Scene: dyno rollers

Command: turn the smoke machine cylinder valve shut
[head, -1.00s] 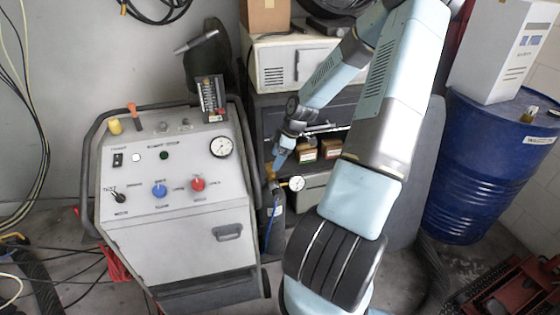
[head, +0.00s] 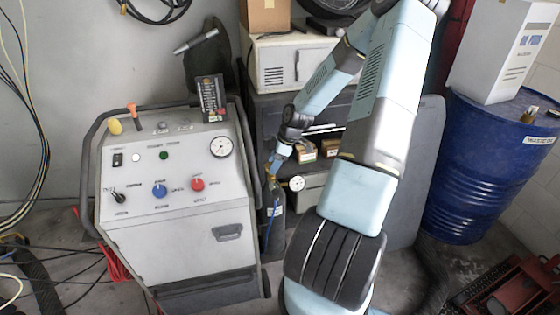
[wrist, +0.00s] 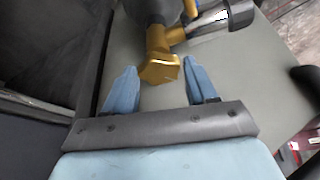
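The smoke machine (head: 170,215) stands left of centre in the head view, with a gauge and coloured knobs on its panel. A small dark cylinder (head: 274,228) stands just right of it, with a round gauge (head: 296,183) at its top. In the wrist view the brass valve knob (wrist: 160,69) lies between and slightly beyond the two blue fingertips. My gripper (wrist: 158,82) is open, with a gap on both sides of the knob. In the head view my gripper (head: 273,163) is at the cylinder's top, and it partly hides the valve.
A shelf with small boxes (head: 305,153) is close behind my gripper. A blue drum (head: 475,165) stands at the right. A blue hose (head: 269,228) hangs along the cylinder. Cables lie on the floor at the left.

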